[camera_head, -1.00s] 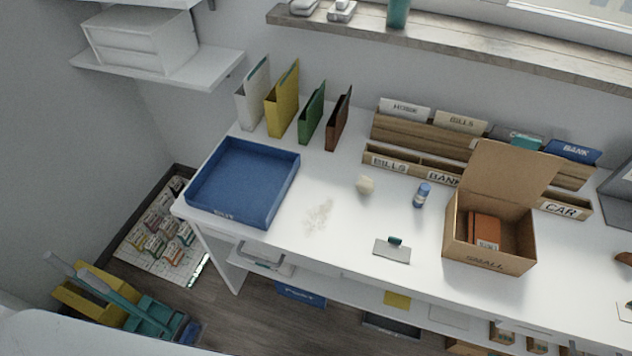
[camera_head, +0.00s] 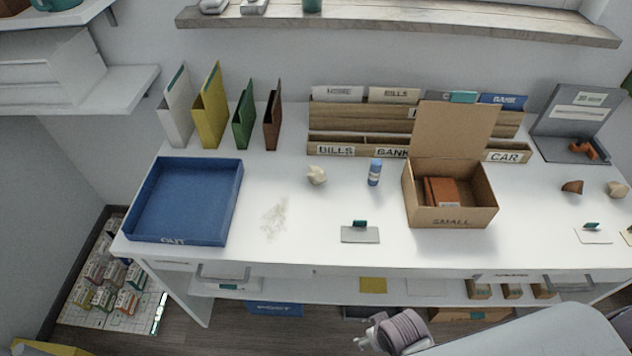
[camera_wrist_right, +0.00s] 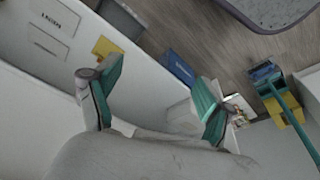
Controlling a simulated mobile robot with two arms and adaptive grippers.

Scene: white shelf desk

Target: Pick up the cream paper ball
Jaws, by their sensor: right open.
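A cream paper ball (camera_head: 317,174) lies on the white desk (camera_head: 300,225), left of a small blue bottle. A second cream crumpled lump (camera_head: 617,189) lies at the far right edge of the desk. My right gripper (camera_wrist_right: 158,92) is open in the right wrist view, its teal-padded fingers wide apart with nothing between them. It points down past the desk front, and no paper ball shows in that view. Part of my right arm (camera_head: 400,332) is at the bottom of the head view, in front of the desk. My left gripper is not in view.
A blue tray (camera_head: 237,205) is on the left, beside a pale smudge (camera_head: 275,217). The blue bottle (camera_head: 375,173) and an open cardboard box (camera_head: 453,216) stand right of the ball. Wooden organizers (camera_head: 330,146) and upright folders (camera_head: 243,115) line the back. A low card holder (camera_head: 360,235) is in front.

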